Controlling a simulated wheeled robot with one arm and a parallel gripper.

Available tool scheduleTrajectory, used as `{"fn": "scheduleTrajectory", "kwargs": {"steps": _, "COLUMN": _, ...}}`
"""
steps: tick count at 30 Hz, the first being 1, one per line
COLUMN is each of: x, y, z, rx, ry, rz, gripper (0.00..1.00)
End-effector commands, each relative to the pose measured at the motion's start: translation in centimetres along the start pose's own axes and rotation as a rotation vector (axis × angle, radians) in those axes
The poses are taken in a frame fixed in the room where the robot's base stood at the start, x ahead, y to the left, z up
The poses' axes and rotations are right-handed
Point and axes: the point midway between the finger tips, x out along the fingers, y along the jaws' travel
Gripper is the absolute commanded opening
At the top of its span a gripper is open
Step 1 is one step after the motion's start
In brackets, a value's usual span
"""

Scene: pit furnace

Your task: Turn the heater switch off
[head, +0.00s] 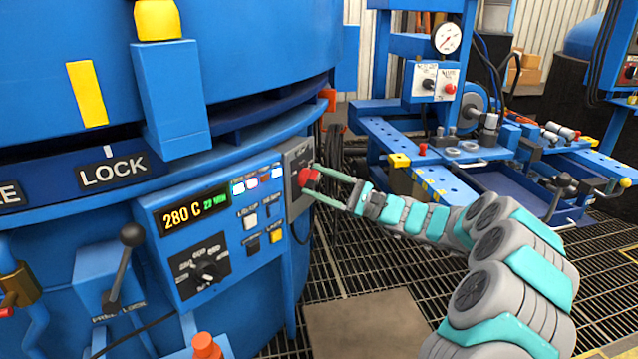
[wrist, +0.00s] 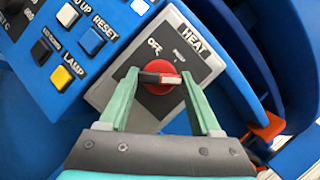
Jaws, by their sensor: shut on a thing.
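The heater switch (wrist: 160,77) is a red round knob with a bar-shaped handle on a grey plate marked HEAT. In the wrist view its handle lies nearly level across the picture. An OFF mark shows above it to the left, and a smaller mark beside that is too blurred to read. The switch also shows in the head view (head: 307,177) on the right side of the control box. My gripper (wrist: 160,80) has its two green fingers on either end of the handle, shut on it. In the head view my gripper (head: 313,181) reaches the switch from the right.
The blue control box (head: 160,240) has a display reading 280 C, several buttons and a black dial (head: 203,272). A black-knobbed lever (head: 122,262) stands at its left. An orange part (wrist: 268,127) sits right of the switch. A blue press bench (head: 400,130) stands behind.

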Motion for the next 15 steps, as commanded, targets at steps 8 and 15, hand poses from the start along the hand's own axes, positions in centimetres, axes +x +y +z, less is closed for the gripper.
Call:
{"fn": "scheduleTrajectory", "kwargs": {"steps": 8, "x": -0.03, "y": 0.08, "z": -0.09, "rx": -0.03, "ry": 0.0, "rz": 0.013, "gripper": 0.09}}
{"fn": "scheduleTrajectory", "kwargs": {"steps": 15, "x": -0.07, "y": 0.07, "z": -0.23, "rx": -0.153, "ry": 0.001, "rz": 0.064, "gripper": 0.09}}
